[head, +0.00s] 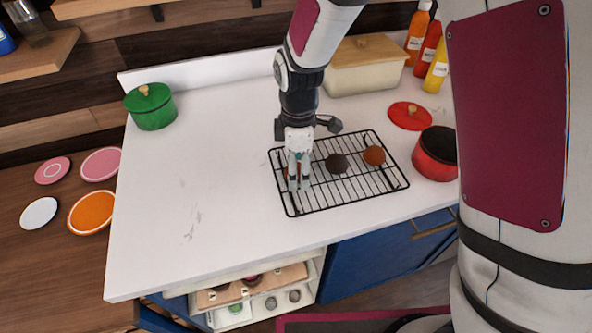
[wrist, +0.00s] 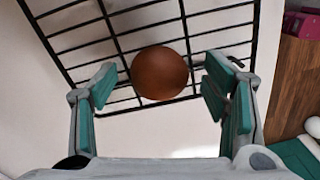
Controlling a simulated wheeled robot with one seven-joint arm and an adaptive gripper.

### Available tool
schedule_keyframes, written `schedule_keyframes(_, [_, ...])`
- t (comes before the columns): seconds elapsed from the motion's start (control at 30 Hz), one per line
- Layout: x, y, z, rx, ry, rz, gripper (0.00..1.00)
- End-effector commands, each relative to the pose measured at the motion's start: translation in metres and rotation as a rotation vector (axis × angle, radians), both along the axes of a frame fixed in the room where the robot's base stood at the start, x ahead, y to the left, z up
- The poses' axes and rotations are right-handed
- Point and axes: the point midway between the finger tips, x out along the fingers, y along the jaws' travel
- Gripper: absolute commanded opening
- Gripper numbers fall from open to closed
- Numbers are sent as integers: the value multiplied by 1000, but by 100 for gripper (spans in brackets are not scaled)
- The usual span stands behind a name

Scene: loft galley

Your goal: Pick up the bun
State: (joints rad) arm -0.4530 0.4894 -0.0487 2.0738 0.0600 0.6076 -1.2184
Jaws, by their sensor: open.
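A round, smooth brown bun (wrist: 160,73) lies on the black wire rack (wrist: 112,38) in the wrist view. My gripper (wrist: 161,88) is open, with one finger on each side of the bun. I see a gap between the bun and each finger. In the head view my gripper (head: 299,186) points down over the left part of the rack (head: 318,207) and hides most of the bun. A dark brown round piece (head: 337,163) and an orange-brown round piece (head: 374,155) also lie on the rack, to the right of my gripper.
A red pot (head: 436,157) and a red lid (head: 410,116) stand right of the rack. A cream bread box (head: 365,67) and sauce bottles (head: 431,45) are behind it. A green pot (head: 150,107) stands at the back left. The counter's left half (head: 210,190) is clear.

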Motion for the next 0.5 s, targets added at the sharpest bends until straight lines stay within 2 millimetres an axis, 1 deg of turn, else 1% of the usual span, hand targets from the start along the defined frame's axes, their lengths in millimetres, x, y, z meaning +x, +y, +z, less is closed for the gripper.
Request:
schedule_keyframes(0.23, [0,0,-2,0,-1,0,68])
schedule_keyframes(0.27, [0,0,-2,0,0,0,64])
schedule_keyframes(0.3, [0,0,-2,0,0,0,55])
schedule_keyframes(0.37, [0,0,-2,0,0,0,41])
schedule_keyframes(0.4, [0,0,-2,0,0,0,32])
schedule_keyframes(0.43, [0,0,-2,0,0,0,25])
schedule_keyframes(0.47, [0,0,-2,0,0,0,22])
schedule_keyframes(0.5, [0,0,-2,0,0,0,22])
